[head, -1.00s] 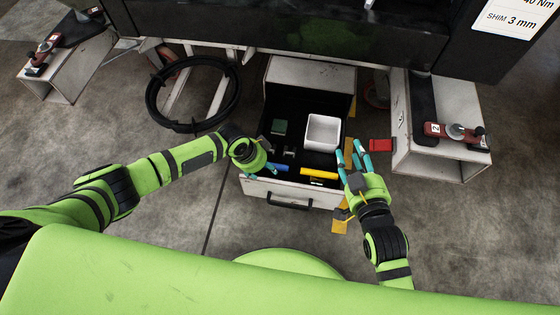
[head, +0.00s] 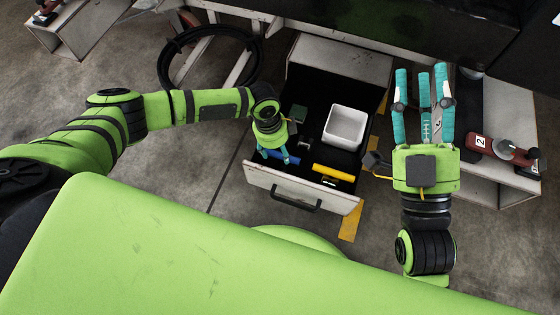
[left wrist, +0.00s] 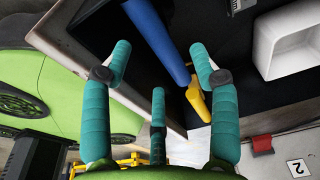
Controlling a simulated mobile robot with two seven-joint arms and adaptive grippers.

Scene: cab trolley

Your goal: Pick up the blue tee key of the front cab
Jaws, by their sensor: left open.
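The blue tee key (head: 289,160) lies in the open drawer (head: 268,182), just behind its front wall and partly hidden by my left gripper. In the left wrist view the blue key (left wrist: 158,40) runs slantwise beyond the fingertips. My left gripper (head: 272,155) is over the drawer's front left part; its teal fingers (left wrist: 160,62) are spread around empty space, with the key past them. A yellow tee key (head: 334,173) lies to the right of the blue one. My right gripper (head: 424,85) is raised right of the drawer, fingers apart and empty.
A black hose coil (head: 172,75) is behind left. A grey box with a red clamp (head: 500,147) stands at right. Bare floor lies left of the drawer.

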